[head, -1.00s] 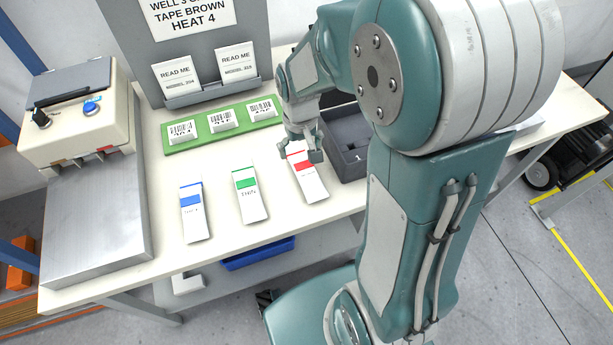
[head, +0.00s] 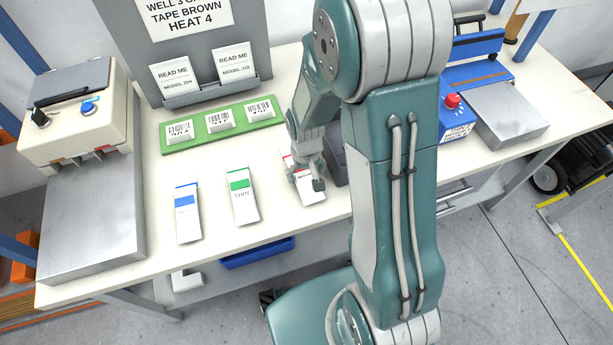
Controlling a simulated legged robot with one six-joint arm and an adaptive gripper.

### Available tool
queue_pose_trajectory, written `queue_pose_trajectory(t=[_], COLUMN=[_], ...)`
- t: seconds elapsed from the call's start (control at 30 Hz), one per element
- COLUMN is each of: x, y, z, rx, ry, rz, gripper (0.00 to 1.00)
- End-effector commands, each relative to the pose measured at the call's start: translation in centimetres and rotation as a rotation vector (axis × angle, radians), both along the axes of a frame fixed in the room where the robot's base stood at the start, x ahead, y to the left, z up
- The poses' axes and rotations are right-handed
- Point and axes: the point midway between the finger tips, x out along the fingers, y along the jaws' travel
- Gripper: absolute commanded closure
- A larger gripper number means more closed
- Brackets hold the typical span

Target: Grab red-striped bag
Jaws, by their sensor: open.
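The red-striped bag (head: 311,197) is a white flat bag lying on the white table, the rightmost of three bags in the head view. My gripper (head: 307,184) is open, low over this bag. It covers the bag's middle and its red stripe, leaving the lower end and a bit of the upper left edge in view. I cannot tell whether the fingers touch the bag. The blue-striped bag (head: 187,213) and the green-striped bag (head: 241,197) lie to the left, apart from my gripper.
A green board (head: 208,137) with three barcode blocks lies behind the bags. A dark grey tray (head: 338,165) is just right of my gripper, mostly hidden by my arm. A beige sealer (head: 80,120) stands left, a blue sealer (head: 472,75) right. Table between the bags is clear.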

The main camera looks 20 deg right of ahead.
Motion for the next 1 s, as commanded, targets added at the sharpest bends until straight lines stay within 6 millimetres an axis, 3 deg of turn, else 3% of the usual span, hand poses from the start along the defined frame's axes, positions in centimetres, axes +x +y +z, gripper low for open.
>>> queue_pose_trajectory(t=[0.13,0.17,0.3,0.33,0.73,1.0], x=[0.0,0.0,0.0,0.0,0.0,0.4], y=[0.3,0.3,0.1,0.1,0.0,0.1], z=[0.0,0.0,0.0,0.0,0.2,1.7], rx=[-0.003,-0.003,0.000,0.000,0.000,0.000], ry=[-0.001,-0.001,0.000,0.000,0.000,-0.003], rz=[0.003,0.003,0.001,0.001,0.001,0.002], gripper=[0.00,0.04,0.67,0.76,0.76,0.76])
